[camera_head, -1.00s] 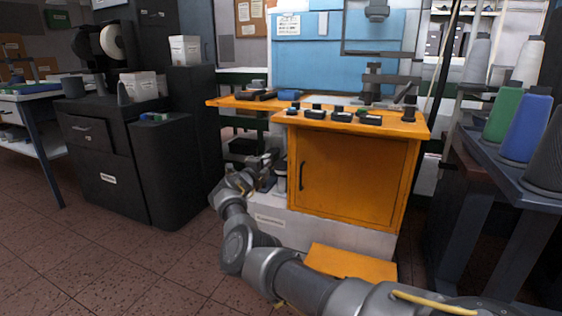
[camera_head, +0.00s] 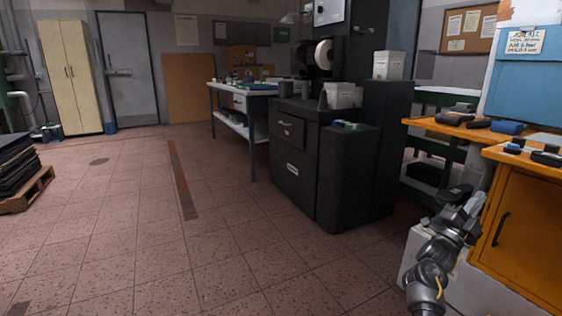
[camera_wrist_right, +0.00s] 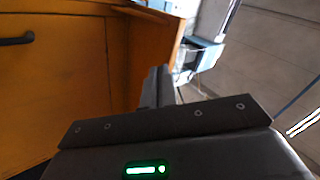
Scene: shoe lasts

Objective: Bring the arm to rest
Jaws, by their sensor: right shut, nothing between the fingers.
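My right arm comes in at the lower right of the head view, and my right gripper (camera_head: 462,198) is in front of the orange cabinet (camera_head: 522,232), near its left side. The gripper is shut and empty. In the right wrist view the dark gripper body (camera_wrist_right: 170,128) fills the lower part, with the orange cabinet (camera_wrist_right: 60,75) close behind it at the left. My left gripper is not in view.
The orange worktop (camera_head: 440,128) with several dark shoe-last parts is above the gripper. A black cabinet (camera_head: 300,190) stands left of it. A white table (camera_head: 240,90) is farther back. A pallet stack (camera_head: 18,170) is at the far left.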

